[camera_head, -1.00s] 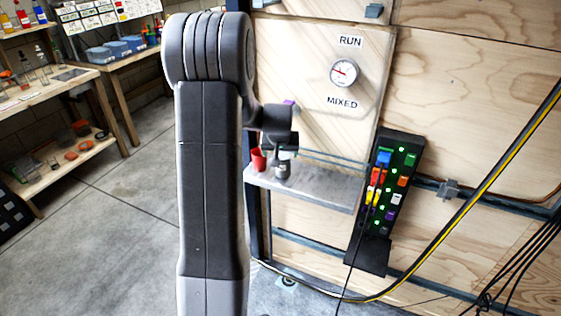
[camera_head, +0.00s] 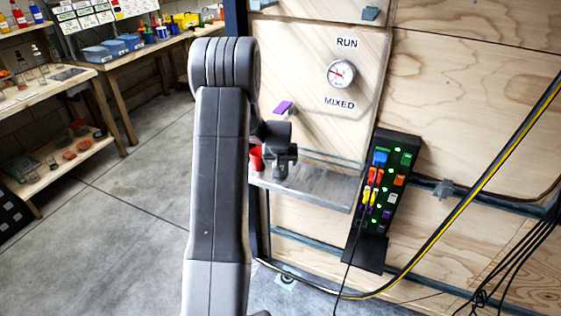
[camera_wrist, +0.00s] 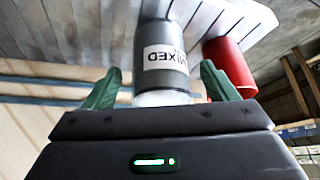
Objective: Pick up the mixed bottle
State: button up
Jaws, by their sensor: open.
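The mixed bottle (camera_wrist: 160,38) is a grey cylinder with a white label reading MIXED, upside down in the wrist view, and a white end towards my gripper. It stands on the metal shelf (camera_head: 318,186). My gripper (camera_wrist: 160,72) is open, with one green finger on each side of the bottle. A gap shows between the fingers and the bottle in the wrist view, so it is not clasped. In the head view my gripper (camera_head: 284,160) is at the shelf and hides most or all of the bottle.
A red cup (camera_wrist: 230,66) stands close beside the bottle; it also shows in the head view (camera_head: 256,158). Behind the shelf is a wooden panel with a gauge (camera_head: 341,74) and a purple lever (camera_head: 283,107). A black switch box (camera_head: 384,186) is to the right.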

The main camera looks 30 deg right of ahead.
jog(key=c, duration=1.3)
jog(key=shift+r, duration=0.1)
